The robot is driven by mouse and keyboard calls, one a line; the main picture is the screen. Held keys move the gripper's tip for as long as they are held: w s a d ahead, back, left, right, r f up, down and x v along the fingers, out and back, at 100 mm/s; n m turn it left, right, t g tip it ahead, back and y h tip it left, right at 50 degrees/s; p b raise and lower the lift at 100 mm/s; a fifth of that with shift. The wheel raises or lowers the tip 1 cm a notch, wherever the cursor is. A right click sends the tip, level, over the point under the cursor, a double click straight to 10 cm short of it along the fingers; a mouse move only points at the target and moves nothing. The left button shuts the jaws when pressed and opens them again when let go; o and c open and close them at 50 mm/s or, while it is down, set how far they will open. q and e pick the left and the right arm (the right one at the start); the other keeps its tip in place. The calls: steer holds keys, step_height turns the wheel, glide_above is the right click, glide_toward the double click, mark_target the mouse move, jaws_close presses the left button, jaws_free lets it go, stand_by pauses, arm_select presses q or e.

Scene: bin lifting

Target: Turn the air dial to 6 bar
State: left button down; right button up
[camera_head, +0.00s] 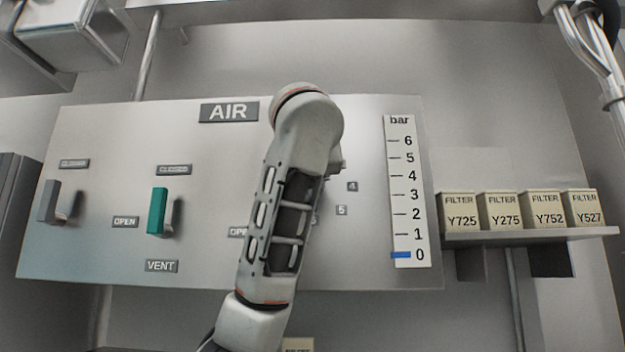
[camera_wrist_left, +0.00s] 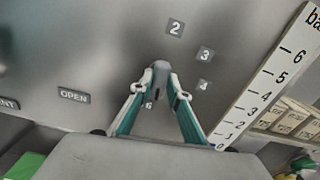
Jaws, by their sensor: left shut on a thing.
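The grey air dial (camera_wrist_left: 160,72) sits on the panel in the left wrist view, with small number plates 2, 3 and 4 up and to its right. Another plate (camera_wrist_left: 149,104) shows between the fingers. My left gripper (camera_wrist_left: 161,92) is shut on the dial, one teal-padded finger on each side. In the head view my left arm hides the dial and most of the gripper. The bar scale (camera_head: 402,225) runs from 0 to 6, and its blue marker (camera_head: 401,255) is at 0. I cannot tell which number the dial points to.
Left on the AIR panel (camera_head: 110,255) are a grey handle (camera_head: 48,201) and a teal handle (camera_head: 157,211). A shelf (camera_head: 530,236) with several filter boxes (camera_head: 503,211) stands right of the panel. Green things at the lower corners of the left wrist view are unclear.

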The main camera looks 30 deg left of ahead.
arm_select(q)
steer(key=shift+f+m, duration=0.1)
steer(key=shift+m, duration=0.6)
steer(key=c, duration=1.9)
jaws_free()
steer(key=shift+s, duration=0.1)
steer(key=v, duration=1.2)
steer(key=shift+d, duration=0.1)
